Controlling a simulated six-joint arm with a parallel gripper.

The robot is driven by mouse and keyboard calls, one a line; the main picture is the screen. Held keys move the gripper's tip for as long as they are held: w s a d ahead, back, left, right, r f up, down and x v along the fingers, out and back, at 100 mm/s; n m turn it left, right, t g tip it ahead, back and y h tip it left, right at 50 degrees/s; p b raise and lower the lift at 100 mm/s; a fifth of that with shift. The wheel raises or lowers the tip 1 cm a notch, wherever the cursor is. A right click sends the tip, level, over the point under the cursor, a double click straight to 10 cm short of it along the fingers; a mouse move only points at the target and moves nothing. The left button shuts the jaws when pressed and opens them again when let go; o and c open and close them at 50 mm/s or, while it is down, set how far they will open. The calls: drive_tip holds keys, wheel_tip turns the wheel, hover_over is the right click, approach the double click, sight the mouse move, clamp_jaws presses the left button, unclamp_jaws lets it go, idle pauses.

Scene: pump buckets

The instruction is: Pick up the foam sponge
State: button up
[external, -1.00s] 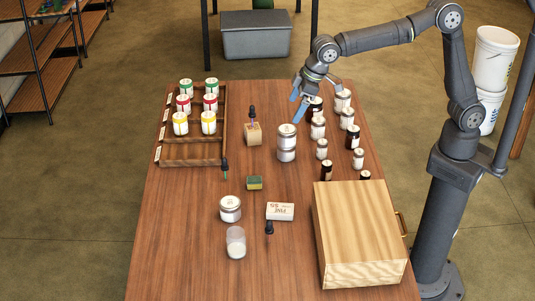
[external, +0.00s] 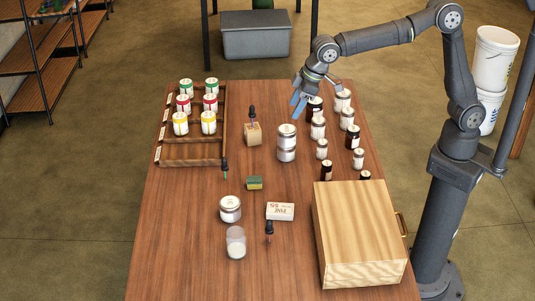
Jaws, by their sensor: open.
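The foam sponge (external: 255,183) is a small block, green and yellow, lying flat near the middle of the wooden table. My gripper (external: 298,106) has blue fingers and is open and empty. It hangs above the far part of the table, up and to the right of the sponge in the picture and well apart from it. Nothing covers the sponge.
Stacked jars (external: 287,143) stand between my gripper and the sponge. Several jars and bottles fill the right side, beside a wooden box (external: 358,235). A rack (external: 192,152) of jars is at left. A dropper (external: 225,169), a white jar (external: 230,208) and a labelled block (external: 280,211) lie near the sponge.

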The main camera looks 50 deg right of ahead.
approach(254, 183)
drive_tip(key=d+f, duration=0.2)
drive_tip(key=f, duration=0.1)
drive_tip(key=shift+s+f, duration=0.15)
drive_tip(key=shift+f, duration=0.1)
drive_tip(key=shift+w+x, duration=0.2)
drive_tip(key=shift+x, duration=1.4)
drive_tip(key=shift+w+x, duration=0.25)
drive_tip(key=shift+x, duration=1.35)
drive_tip(key=shift+r, duration=0.15)
drive_tip(key=c, duration=1)
